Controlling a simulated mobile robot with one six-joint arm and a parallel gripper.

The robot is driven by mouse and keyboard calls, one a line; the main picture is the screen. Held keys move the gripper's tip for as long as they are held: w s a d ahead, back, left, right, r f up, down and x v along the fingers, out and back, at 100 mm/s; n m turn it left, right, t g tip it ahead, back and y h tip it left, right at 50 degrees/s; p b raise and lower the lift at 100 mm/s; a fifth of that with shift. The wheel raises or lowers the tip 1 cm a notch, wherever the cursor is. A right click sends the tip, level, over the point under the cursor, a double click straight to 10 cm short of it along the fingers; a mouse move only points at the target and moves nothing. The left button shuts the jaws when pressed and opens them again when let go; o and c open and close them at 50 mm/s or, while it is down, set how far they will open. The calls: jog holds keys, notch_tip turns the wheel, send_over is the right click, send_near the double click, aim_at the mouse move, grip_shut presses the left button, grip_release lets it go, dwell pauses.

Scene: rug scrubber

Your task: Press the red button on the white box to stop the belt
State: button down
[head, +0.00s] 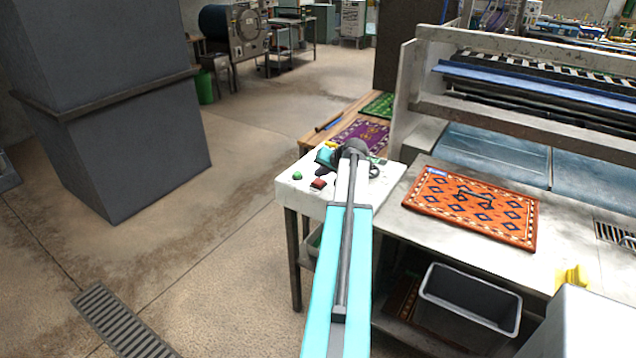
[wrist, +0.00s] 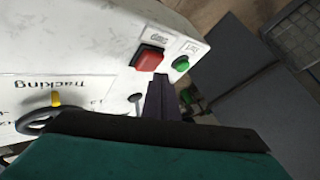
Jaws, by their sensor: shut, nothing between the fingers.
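The white box (head: 300,195) stands on a metal-legged stand left of the rug table. Its red button (head: 318,184) is on the top panel, and the button shows large in the wrist view (wrist: 148,58). A green button (head: 297,175) sits beside it, seen also in the wrist view (wrist: 181,63). My gripper (wrist: 160,84) is shut and empty, its dark fingertips at the red button's near corner in the wrist view. I cannot tell whether they touch it. In the head view my arm hides part of the panel.
A yellow-marked dial (wrist: 56,100) labelled "Tracking" and a small toggle (wrist: 135,98) sit near my fingers. An orange patterned rug (head: 470,205) lies on the metal table right of the box. A grey bin (head: 470,300) stands below. Open floor lies left.

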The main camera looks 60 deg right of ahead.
aim_at(321, 182)
jog(key=shift+f+b, duration=0.7)
jog(key=shift+f, duration=0.3)
dwell(1.2)
jog(key=shift+r, duration=0.15)
jog(key=shift+r+p, duration=0.4)
jog(key=shift+r, duration=0.45)
jog(key=shift+r, duration=0.1)
jog(key=shift+r+p, duration=1.15)
jog(key=shift+r, duration=1.25)
